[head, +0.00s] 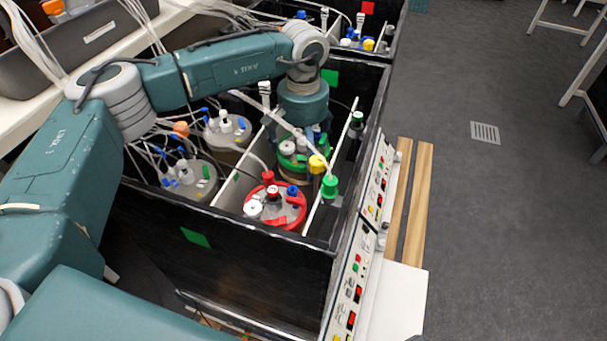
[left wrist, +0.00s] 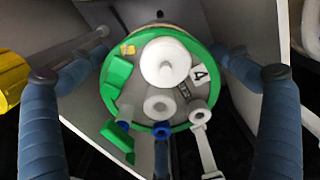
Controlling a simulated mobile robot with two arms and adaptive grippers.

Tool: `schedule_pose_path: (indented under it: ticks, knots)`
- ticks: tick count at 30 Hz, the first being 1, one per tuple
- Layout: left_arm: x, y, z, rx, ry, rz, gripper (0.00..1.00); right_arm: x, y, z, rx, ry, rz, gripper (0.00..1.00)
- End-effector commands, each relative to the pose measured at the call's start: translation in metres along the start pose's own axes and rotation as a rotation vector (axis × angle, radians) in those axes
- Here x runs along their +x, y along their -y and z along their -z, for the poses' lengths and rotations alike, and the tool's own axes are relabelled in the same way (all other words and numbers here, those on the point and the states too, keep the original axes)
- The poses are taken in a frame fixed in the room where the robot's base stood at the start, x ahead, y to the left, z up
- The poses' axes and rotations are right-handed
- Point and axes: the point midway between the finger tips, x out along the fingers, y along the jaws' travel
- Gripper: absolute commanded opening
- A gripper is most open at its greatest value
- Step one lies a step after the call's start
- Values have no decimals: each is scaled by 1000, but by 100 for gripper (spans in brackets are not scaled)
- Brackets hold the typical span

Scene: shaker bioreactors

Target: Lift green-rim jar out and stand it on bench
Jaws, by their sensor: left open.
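The green-rim jar (head: 288,158) stands inside the black box, behind the red-rim jar (head: 277,207). In the left wrist view, the green-rim jar (left wrist: 150,105) shows from above, with white caps, a label with a 4, and tubes at its lower edge. My left gripper (head: 303,135) points down over this jar, its wrist hiding part of the lid. In the left wrist view my left gripper (left wrist: 160,74) is open, its dark blue fingers apart on either side of the jar. I cannot tell whether they touch it. My right gripper is not in view.
The black box (head: 240,270) has high walls and white dividers (head: 238,170). More jars with tubes (head: 190,180) stand left of the divider. A control panel (head: 350,285) runs along its right side. A pale bench (head: 175,15) with a grey tray (head: 95,45) is at upper left.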

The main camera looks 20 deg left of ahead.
Motion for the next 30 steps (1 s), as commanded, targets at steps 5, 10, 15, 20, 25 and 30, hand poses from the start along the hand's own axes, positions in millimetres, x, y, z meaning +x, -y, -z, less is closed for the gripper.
schedule_pose_path:
  ticks: [5, 10, 15, 20, 25, 30]
  knots:
    - [-1, 0, 0, 0, 0, 0, 80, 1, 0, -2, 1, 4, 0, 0]
    - [-1, 0, 0, 0, 1, 0, 46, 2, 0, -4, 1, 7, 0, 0]
    - [-3, -1, 1, 0, -3, -2, 46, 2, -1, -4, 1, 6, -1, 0]
    - [-5, -1, 1, 0, -3, -2, 46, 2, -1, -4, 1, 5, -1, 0]
    - [-17, -1, 2, 0, -6, -3, 46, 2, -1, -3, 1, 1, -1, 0]
    - [-40, -1, 2, 0, -8, -3, 46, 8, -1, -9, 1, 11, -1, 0]
